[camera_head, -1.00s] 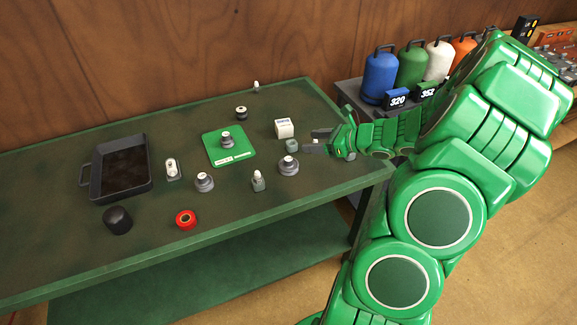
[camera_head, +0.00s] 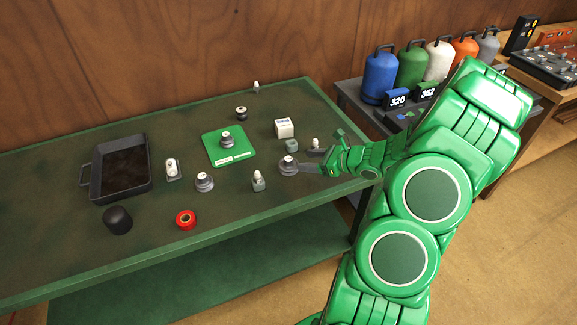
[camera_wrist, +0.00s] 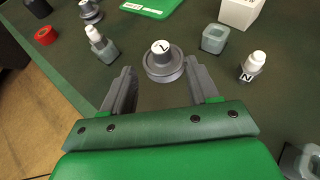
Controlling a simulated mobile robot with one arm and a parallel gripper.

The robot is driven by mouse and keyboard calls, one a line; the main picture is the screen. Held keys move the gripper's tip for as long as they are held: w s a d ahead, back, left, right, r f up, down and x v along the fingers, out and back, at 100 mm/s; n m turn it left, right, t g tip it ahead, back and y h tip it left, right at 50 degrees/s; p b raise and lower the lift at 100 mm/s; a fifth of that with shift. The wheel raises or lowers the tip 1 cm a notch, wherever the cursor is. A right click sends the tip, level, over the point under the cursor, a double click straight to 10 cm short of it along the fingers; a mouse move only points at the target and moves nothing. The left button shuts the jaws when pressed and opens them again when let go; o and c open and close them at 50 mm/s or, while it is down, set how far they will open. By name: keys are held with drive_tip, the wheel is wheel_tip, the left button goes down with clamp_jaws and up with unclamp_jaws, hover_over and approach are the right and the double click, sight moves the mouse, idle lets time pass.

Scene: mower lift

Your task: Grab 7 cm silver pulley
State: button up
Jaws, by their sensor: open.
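A silver-grey stepped pulley (camera_head: 288,165) stands upright near the table's right front edge. In the wrist view the pulley (camera_wrist: 163,64) has a white top cap with a dark mark that looks like a 7. My gripper (camera_head: 307,161) is open and empty at the pulley's right side. In the wrist view my gripper (camera_wrist: 161,72) has its two fingertips at either side of the pulley's wide base, with a gap between them. Similar pulleys stand on the green mat (camera_head: 242,153) and farther left on the table (camera_head: 204,182).
A white box (camera_head: 284,128), a small grey-green block (camera_head: 292,146) and a white-topped piece (camera_wrist: 254,66) stand close by. Another white-topped piece (camera_head: 258,181) is front left. A red ring (camera_head: 186,219), black cylinder (camera_head: 117,220) and black tray (camera_head: 148,170) are farther left.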

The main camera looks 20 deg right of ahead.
sight(289, 159)
drive_tip(key=shift+x, duration=3.35)
drive_tip(key=shift+r, duration=0.1)
clamp_jaws()
